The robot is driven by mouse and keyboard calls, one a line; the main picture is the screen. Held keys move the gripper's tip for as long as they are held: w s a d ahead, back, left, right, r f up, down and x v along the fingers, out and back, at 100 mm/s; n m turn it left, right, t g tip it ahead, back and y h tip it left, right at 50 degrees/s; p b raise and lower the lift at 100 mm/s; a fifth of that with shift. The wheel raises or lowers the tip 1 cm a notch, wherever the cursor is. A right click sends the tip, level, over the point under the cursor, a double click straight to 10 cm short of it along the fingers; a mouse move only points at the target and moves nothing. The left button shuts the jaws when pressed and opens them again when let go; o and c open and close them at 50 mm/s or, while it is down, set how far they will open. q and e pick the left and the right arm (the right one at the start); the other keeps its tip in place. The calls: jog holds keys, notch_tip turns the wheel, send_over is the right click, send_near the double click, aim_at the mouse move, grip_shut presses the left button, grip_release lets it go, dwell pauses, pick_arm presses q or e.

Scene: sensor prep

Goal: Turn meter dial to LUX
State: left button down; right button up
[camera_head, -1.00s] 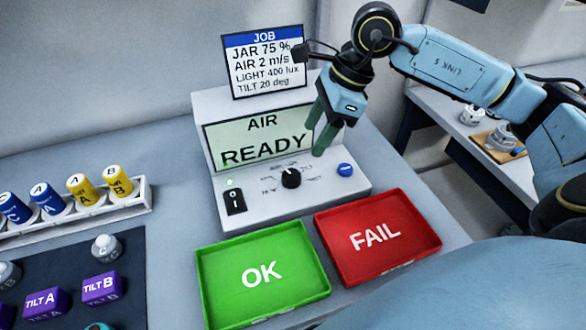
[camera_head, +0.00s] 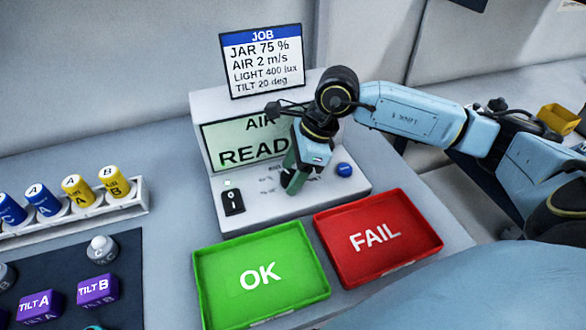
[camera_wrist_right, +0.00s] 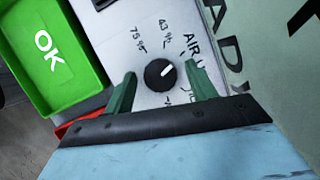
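The meter (camera_head: 255,210) is a white console with a green screen, partly covered by my right arm; "AIR" and "READ" show on it. Its black dial (camera_wrist_right: 159,74) shows in the right wrist view, with its white pointer towards the "AIR" label; the dial is hidden in the head view. My right gripper (camera_head: 294,183) is over the dial panel. In the right wrist view its green fingers (camera_wrist_right: 160,88) are apart, one on each side of the dial, with nothing held. I cannot tell whether they touch it. My left gripper is not in view.
A green OK tray (camera_head: 210,290) and a red FAIL tray (camera_head: 425,236) lie in front of the meter. A black switch (camera_head: 233,202) and blue button (camera_head: 344,170) flank the dial. A job card (camera_head: 262,62) stands behind. Coloured cylinders stand in a rack (camera_head: 140,195) at left.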

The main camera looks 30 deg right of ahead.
jog(key=c, duration=0.9)
jog(key=shift+o, duration=0.2)
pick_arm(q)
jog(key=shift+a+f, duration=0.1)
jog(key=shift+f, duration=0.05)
pick_arm(e)
jog(key=shift+m, duration=0.4)
jog(key=shift+s+m+t+h+b, duration=0.1)
jog(key=shift+m+t+h+b, duration=0.2)
jog(key=shift+m+t+b, duration=0.45)
jog(key=m+h+b, duration=0.1)
jog(key=m, duration=0.2)
jog(key=shift+a, duration=0.1)
jog(key=shift+m+t, duration=0.25)
jog(key=shift+m, duration=0.5)
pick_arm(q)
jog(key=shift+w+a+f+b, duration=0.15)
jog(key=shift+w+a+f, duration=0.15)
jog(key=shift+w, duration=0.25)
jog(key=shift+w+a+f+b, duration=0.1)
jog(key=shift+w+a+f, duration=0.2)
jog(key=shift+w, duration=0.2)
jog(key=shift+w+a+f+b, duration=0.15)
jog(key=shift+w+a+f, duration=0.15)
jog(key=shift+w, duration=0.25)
pick_arm(e)
jog(key=shift+m+h, duration=0.4)
jog(key=shift+m, duration=0.2)
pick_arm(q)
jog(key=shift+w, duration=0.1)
